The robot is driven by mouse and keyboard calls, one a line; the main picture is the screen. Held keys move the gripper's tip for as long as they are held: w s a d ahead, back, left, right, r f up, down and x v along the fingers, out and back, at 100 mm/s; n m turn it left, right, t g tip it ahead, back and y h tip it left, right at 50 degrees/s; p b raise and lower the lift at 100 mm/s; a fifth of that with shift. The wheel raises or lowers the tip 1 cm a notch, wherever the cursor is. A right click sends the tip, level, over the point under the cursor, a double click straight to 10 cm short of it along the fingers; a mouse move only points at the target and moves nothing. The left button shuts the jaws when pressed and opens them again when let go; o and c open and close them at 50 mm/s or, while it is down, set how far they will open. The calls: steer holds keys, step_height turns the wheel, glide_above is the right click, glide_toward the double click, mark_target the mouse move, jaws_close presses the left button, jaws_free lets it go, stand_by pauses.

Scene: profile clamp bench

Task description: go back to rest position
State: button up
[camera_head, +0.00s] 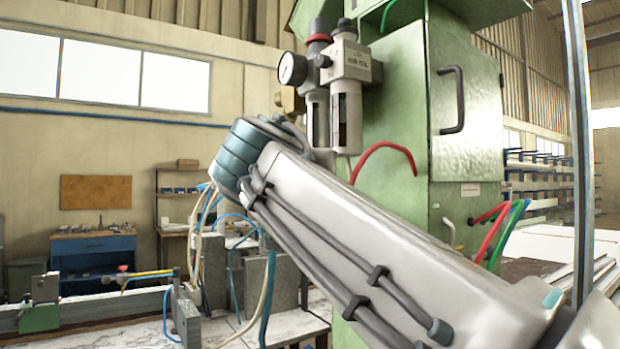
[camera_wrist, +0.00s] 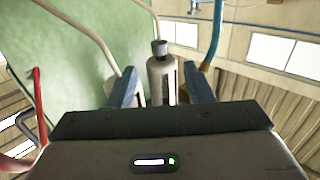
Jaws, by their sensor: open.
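My gripper (camera_wrist: 161,85) shows in the wrist view, with two blue fingers apart. A pale cylinder with a dark cap (camera_wrist: 160,70) appears in the gap between the fingers and looks like part of the air filter unit. I cannot tell whether the fingers touch it. In the head view my gripper is not visible. My grey arm crosses that view from the lower right up to a teal joint at the middle left. The air filter unit (camera_head: 345,95), with a round gauge (camera_head: 292,69), is on the green machine (camera_head: 400,110) just above my arm.
The green machine with its cabinet door (camera_head: 465,90) stands close behind my arm. Red, green and blue hoses (camera_head: 500,225) hang at right. A clamp bench (camera_head: 90,312) with a rail is at lower left. A blue workbench (camera_head: 92,250) stands by the far wall.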

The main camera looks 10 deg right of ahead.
steer(key=shift+s+a, duration=0.1)
steer(key=shift+s, duration=0.25)
steer(key=s+d+f+n+g+y+p, duration=0.1)
steer(key=s+d+f+g+p, duration=0.15)
steer(key=f, duration=0.75)
steer(key=s+d+f+n+g+y+p, duration=0.2)
steer(key=f+g+p, duration=0.15)
steer(key=f, duration=0.55)
steer(key=s+d+f+n+g+y+p, duration=0.1)
steer(key=s+d+f+g+p, duration=0.2)
steer(key=f, duration=0.7)
steer(key=s+a+f+g+y+p, duration=0.2)
steer(key=s+f+g+y, duration=0.1)
steer(key=s+f, duration=0.7)
steer(key=shift+s+a+f+g, duration=0.25)
steer(key=shift+s+f+g, duration=0.15)
steer(key=shift+f+g, duration=0.5)
